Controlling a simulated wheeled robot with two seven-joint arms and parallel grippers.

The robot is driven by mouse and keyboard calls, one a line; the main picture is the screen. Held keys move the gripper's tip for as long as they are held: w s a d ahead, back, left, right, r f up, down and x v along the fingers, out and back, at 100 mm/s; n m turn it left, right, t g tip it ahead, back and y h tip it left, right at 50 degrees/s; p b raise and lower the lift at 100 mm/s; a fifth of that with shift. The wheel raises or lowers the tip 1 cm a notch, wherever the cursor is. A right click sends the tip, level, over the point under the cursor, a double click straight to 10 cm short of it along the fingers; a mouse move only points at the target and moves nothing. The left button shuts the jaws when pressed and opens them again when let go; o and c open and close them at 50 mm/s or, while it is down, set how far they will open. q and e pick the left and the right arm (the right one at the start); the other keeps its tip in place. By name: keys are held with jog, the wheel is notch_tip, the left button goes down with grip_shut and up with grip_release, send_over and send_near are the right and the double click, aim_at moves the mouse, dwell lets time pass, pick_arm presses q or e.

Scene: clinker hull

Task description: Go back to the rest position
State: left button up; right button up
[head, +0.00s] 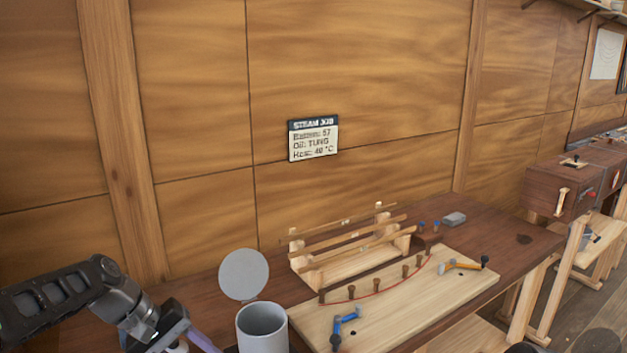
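My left arm comes in from the lower left. Its gripper (186,343) is at the bottom edge, just left of a grey cylindrical pot (262,330). A pale purple strip (203,342) shows at the gripper; I cannot tell whether it is held or part of the gripper. The fingertips are cut off by the frame. My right gripper is not in view.
The pot's round grey lid (243,274) stands up behind it. A pale board (440,295) with pegs, a red curved line and blue and orange clamps lies on the dark bench (500,232). A wooden rack (350,262) holds strips behind it. A sign (313,138) hangs on the wall.

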pick_arm(q)
jog(key=s+d+f+y, duration=0.1)
jog(key=s+d+f, duration=0.15)
jog(key=f, duration=0.85)
jog(key=s+d+f, duration=0.2)
jog(key=d+f, duration=0.2)
jog(key=f, duration=0.7)
jog(key=s+d+f+m+b, duration=0.1)
jog(key=s+d+f+b, duration=0.1)
jog(key=s+f, duration=0.8)
jog(key=s+d+f+m+g+y+b, duration=0.1)
jog(key=s+d+f+m+b, duration=0.1)
jog(key=s+d+f, duration=0.3)
jog(key=s+f, duration=0.4)
jog(key=f, duration=0.1)
jog(key=shift+s+d+f+m+y, duration=0.2)
jog(key=shift+s+f+m+y, duration=0.05)
jog(key=shift+s+m+y, duration=0.1)
jog(key=shift+a, duration=0.1)
